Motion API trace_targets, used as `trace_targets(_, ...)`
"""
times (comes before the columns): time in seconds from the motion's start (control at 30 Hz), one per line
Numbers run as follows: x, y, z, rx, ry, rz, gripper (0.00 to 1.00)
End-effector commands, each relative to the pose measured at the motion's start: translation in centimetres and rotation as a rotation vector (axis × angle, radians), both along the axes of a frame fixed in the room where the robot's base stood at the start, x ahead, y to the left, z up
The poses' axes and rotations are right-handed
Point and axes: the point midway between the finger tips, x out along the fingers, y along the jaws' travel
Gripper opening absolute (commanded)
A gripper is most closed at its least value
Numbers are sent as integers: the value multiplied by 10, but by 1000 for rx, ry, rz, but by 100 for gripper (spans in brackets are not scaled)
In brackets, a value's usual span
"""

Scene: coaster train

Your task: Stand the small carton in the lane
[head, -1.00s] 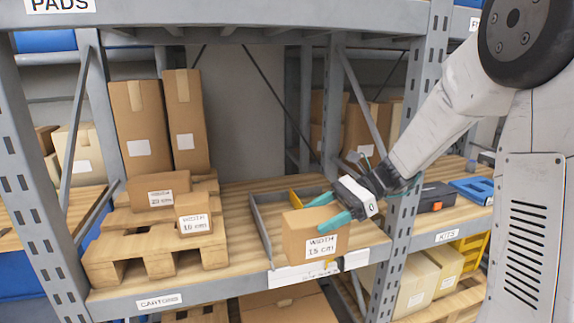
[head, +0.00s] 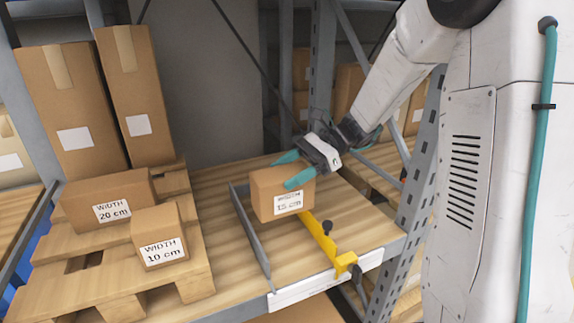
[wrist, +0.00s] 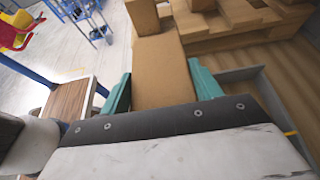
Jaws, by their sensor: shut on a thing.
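My gripper (head: 293,172) is shut on a brown carton (head: 268,198) labelled WIDTH 15 cm, with teal fingers on two opposite sides. In the wrist view the held carton (wrist: 160,72) fills the space between the fingers. The lane on the wooden shelf has a grey rail (head: 252,238) on its left and a yellow rail (head: 328,241) on its right. The carton is upright over the lane's rear part; I cannot tell whether its hidden base touches the shelf. A smaller carton (head: 157,222) labelled 10 cm and a wider carton (head: 80,205) labelled 20 cm sit on a wooden pallet (head: 85,290).
Two tall cartons stand behind the pallet's small ones, one of them (head: 122,80) nearest the lane. A grey rack upright (head: 425,165) stands right of the lane. The shelf board (head: 215,185) between pallet and lane is clear.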

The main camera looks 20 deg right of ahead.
Motion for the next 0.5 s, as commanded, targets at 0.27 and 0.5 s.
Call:
trace_targets(0.27,0,2,-27,2,2,3,5)
trace_targets(0.5,0,3,-50,2,2,3,5)
